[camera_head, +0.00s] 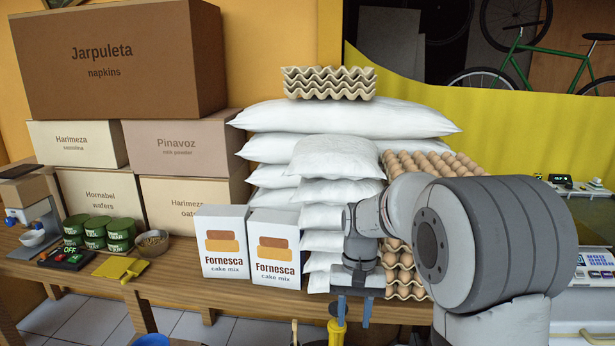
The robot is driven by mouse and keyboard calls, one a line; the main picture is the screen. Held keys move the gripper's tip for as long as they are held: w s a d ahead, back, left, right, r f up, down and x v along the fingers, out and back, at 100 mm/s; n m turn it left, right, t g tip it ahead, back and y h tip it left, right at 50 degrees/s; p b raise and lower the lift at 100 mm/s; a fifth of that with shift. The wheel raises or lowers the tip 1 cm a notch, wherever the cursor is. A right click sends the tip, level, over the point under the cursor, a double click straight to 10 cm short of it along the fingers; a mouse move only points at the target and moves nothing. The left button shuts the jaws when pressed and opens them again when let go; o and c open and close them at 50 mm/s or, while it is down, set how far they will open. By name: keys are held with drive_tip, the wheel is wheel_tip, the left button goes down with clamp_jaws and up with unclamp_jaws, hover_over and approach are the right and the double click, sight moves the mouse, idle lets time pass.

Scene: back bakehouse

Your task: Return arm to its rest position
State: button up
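My arm (480,245) reaches in from the right, its large grey joint filling the lower right. My gripper (354,312) points down in front of the wooden counter's front edge (240,297), at the lower middle. Its two blue-grey fingers stand apart, with nothing visible between them. A yellow item (337,330) shows just below the left finger; the picture's bottom edge cuts it off, and I cannot tell whether they touch. My arm hides part of the egg trays behind it.
Two cake mix boxes (276,248) stand left of my gripper. White sacks (335,190) and loaded egg trays (404,276) are stacked behind it. Cartons (120,60) fill the back left. Green tins (95,232) and a scale (70,257) stand at left. A till (595,268) is at right.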

drive_tip(key=s+d+r+t, duration=0.2)
drive_tip(key=s, duration=0.7)
drive_tip(key=s+d+r+n+t, duration=0.1)
drive_tip(key=s+d+r+t, duration=0.1)
drive_tip(key=s, duration=0.7)
drive_tip(key=shift+s+d+t, duration=0.4)
drive_tip(key=shift+d+t, duration=0.15)
drive_tip(key=shift+t, duration=0.05)
